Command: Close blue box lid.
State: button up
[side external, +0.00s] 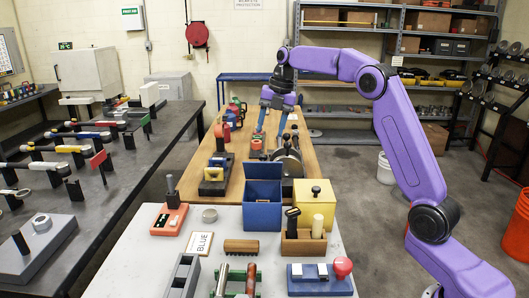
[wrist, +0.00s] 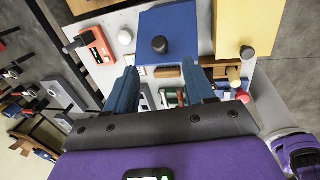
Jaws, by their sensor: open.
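The blue box (side external: 262,216) stands on the light bench top in the side view. Its blue lid (side external: 264,171) is raised at the back, and the dark inside shows. In the wrist view the lid (wrist: 181,28) is a blue panel with a black knob (wrist: 160,45) facing the camera. My gripper (side external: 271,132) is above and behind the box, apart from the lid in the side view. In the wrist view its two blue fingers (wrist: 160,70) are spread apart with nothing held between them. The lid's hinge is not clearly visible.
A yellow box (side external: 313,207) with a black-knobbed lid stands right beside the blue box. A wooden holder (side external: 303,243) with upright items stands in front of it. A card reading BLUE (side external: 200,243) and an orange device (side external: 169,220) lie to the left. Tools crowd the wooden table behind.

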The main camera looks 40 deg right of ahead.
aim_at(263, 166)
jog(key=x, duration=0.8)
jog(key=shift+f, duration=0.4)
grip_shut()
